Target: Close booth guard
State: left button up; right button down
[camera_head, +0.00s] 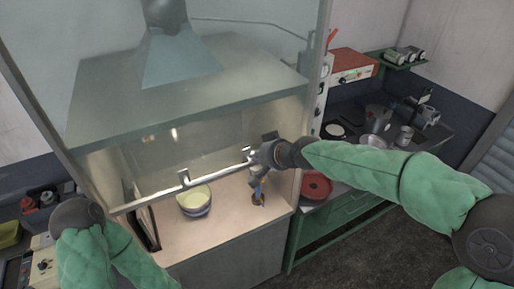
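The booth (190,95) stands in the middle of the camera_head view. Its clear guard (150,165) hangs across the front, with a metal handle bar (183,184) along its lower edge. The guard is partly lowered, and an opening shows below the bar. My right gripper (254,156) is at the right end of the bar, apparently touching it; whether its fingers are closed around it is unclear. My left arm shows at the lower left, but its gripper fingers cannot be made out.
A pale green bowl (195,199) and a small brown item with a blue handle (258,198) stand on the booth floor. A red pan (316,186) sits right of the booth. A dark bench (345,150) with metal vessels and a red-topped box (352,66) is at the right.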

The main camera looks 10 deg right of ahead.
notch_tip(320, 180, down, 40)
jog(key=b, duration=3.7)
jog(key=shift+a, duration=0.1)
jog(key=w+d+r+p+v, duration=0.15)
jog(key=p+v, duration=0.35)
jog(key=v, duration=0.8)
notch_tip(320, 180, down, 27)
jog(key=s+a+g+h, duration=0.1)
jog(key=s+g, duration=0.1)
jog(key=g, duration=0.2)
jog(key=s+a+f+g, duration=0.2)
jog(key=s+f, duration=0.8)
jog(key=s+a+f+m+g, duration=0.1)
jog(key=s+a+f+g, duration=0.1)
jog(key=s+f, duration=0.8)
jog(key=shift+f, duration=0.4)
